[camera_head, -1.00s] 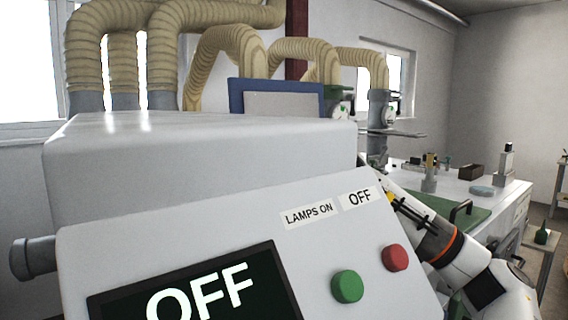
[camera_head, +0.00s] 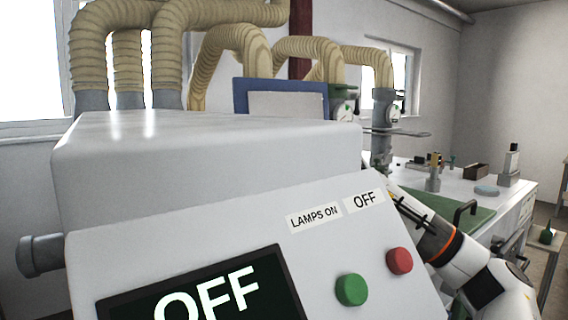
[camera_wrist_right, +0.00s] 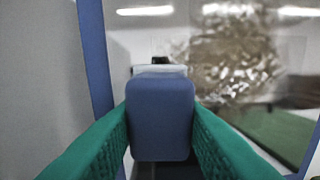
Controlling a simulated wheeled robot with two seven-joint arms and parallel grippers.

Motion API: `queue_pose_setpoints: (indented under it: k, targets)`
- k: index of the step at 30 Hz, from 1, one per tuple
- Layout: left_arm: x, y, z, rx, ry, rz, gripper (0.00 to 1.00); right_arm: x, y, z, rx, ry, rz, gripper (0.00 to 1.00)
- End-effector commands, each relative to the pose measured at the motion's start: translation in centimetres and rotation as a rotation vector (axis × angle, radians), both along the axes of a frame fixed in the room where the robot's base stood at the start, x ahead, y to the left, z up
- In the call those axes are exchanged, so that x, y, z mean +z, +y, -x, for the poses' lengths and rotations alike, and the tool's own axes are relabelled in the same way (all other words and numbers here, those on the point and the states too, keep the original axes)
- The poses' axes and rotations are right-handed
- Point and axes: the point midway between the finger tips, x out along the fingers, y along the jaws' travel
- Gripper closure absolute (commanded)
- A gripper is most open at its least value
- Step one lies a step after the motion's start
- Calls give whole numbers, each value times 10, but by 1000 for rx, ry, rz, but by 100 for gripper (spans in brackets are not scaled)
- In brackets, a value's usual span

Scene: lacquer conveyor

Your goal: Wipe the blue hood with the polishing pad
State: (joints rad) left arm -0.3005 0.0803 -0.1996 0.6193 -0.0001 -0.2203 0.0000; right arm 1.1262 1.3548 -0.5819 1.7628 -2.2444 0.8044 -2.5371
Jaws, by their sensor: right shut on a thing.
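A blue-framed upright panel (camera_head: 282,84), which looks like the blue hood, stands behind the white machine in the head view. In the right wrist view a blue frame edge (camera_wrist_right: 96,50) rises at the left, with a glassy pane beside it carrying a brown mottled patch (camera_wrist_right: 235,55). My right gripper (camera_wrist_right: 160,120) has green fingers shut on a blue rounded block (camera_wrist_right: 160,105); I cannot tell whether it is the polishing pad or its grip. In the head view my right arm reaches behind the machine, and its gripper is hidden. My left gripper is out of view.
A white machine (camera_head: 200,150) fills the near foreground, with an OFF screen (camera_head: 205,290), a green button (camera_head: 352,290) and a red button (camera_head: 399,261). Ribbed beige hoses (camera_head: 230,55) stand behind it. At right is a bench holding a pale blue disc (camera_head: 486,190).

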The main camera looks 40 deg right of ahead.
Motion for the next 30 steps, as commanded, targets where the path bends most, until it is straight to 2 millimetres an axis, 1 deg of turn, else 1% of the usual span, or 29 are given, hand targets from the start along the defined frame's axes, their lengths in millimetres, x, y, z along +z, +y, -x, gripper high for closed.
queue_pose_setpoints:
  k: [12,15,17,24,30]
  targets:
    - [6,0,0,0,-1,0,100,0,0,-9,1,0,1,86]
    - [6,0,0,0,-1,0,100,-1,-2,-8,0,-1,1,86]
    - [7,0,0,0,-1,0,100,0,-5,-8,-1,0,1,86]
    - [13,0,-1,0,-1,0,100,0,-27,-4,-3,1,1,86]
    - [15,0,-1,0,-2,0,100,0,-36,-2,0,-1,1,86]
